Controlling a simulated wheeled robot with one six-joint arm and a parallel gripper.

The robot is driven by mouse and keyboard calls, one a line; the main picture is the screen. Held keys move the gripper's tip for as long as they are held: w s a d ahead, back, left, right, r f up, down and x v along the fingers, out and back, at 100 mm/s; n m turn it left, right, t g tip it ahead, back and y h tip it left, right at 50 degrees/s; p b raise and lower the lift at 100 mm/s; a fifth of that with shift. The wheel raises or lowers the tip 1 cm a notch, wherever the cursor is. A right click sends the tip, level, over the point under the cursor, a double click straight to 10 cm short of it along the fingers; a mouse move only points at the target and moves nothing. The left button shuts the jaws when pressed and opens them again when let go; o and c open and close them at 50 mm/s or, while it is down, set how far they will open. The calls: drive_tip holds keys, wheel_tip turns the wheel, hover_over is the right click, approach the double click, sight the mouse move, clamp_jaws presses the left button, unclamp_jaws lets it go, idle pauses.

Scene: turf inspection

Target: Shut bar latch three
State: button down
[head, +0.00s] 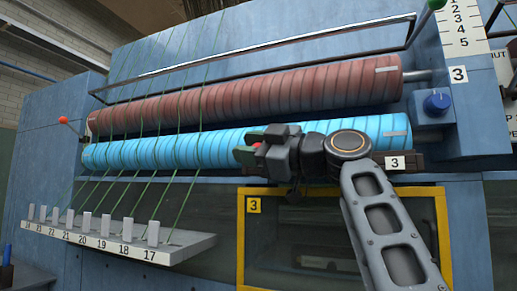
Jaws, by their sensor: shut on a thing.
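My gripper (256,146) is in front of the blue roller, near the middle of the view. Its jaws are shut on a small red piece (257,144), mostly hidden between the fingers; I cannot tell whether it is the latch's handle. A dark bar (432,162) shows right of my wrist, below the roller's right end, with a white label 3 (395,163) beside it. My wrist and arm hide the part between. I cannot tell whether the latch is open or shut.
A blue roller (125,154) and a red roller (260,92) above it carry green threads. A long rail (250,71) runs above them. A yellow-framed window (241,250) marked 3 lies below. A numbered tray (190,247) juts out lower left. A blue knob (437,103) is at right.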

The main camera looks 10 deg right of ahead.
drive_tip(key=shift+w+d+f, duration=0.1)
drive_tip(key=shift+w+f, duration=0.3)
drive_tip(key=shift+f, duration=0.05)
drive_tip(key=c, duration=1)
unclamp_jaws()
drive_tip(key=shift+o, duration=1.2)
drive_tip(key=shift+d, duration=0.1)
drive_tip(key=shift+r, duration=0.15)
drive_tip(key=shift+s, duration=0.1)
drive_tip(key=b+v, duration=0.2)
drive_tip(key=v, duration=0.9)
drive_tip(key=shift+s+d+b, duration=0.25)
drive_tip(key=shift+d+b, duration=0.05)
drive_tip(key=shift+d, duration=0.1)
